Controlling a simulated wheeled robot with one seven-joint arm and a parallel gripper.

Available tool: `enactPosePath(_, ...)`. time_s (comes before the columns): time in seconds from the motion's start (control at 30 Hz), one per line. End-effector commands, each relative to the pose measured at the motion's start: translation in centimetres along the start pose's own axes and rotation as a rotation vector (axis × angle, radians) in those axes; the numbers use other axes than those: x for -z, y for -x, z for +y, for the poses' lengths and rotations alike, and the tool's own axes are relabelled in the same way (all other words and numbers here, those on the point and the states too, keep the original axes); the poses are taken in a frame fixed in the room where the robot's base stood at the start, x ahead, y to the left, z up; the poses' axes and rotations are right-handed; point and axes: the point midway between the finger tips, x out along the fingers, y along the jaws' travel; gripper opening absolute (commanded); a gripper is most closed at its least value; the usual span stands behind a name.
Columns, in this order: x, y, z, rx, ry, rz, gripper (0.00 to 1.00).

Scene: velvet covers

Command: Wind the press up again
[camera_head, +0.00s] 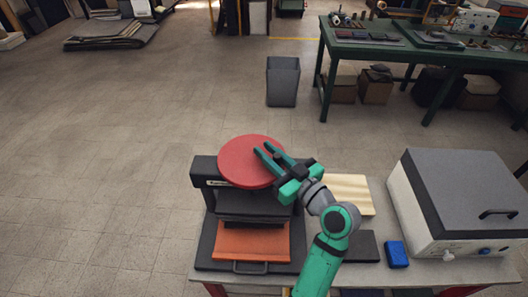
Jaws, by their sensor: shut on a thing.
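The press (202,182) is a dark frame standing on a table at the lower middle of the head view. A red round wheel (240,152) lies flat on top of it. Below the wheel is a dark pressing block, and under that an orange sheet (250,242) lies on the press's dark bed with a handle at the front. My gripper (266,155) reaches in from the right, and its teal fingers lie at the right part of the wheel. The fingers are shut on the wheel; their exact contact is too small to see. The screw under the wheel is hidden.
Right of the press are a pale wooden board (352,190), a dark flat slab (364,246) and a blue block (397,254). A large white box with a grey lid (462,190) stands at the right. A grey bin (283,82) and green workbench (400,45) stand behind.

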Motion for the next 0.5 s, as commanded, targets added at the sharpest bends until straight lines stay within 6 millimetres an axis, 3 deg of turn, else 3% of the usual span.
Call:
enactPosePath(0.03, -0.01, 0.02, 0.05, 0.0, -0.001, 0.0, 0.0)
enactPosePath(0.07, -0.02, 0.02, 0.04, 0.0, -0.001, 0.0, 0.23)
enactPosePath(0.13, -0.01, 0.01, 0.03, 0.0, -0.001, 0.0, 0.37)
enactPosePath(0.5, -0.01, 0.43, 0.04, 0.0, 0.0, 0.0, 0.37)
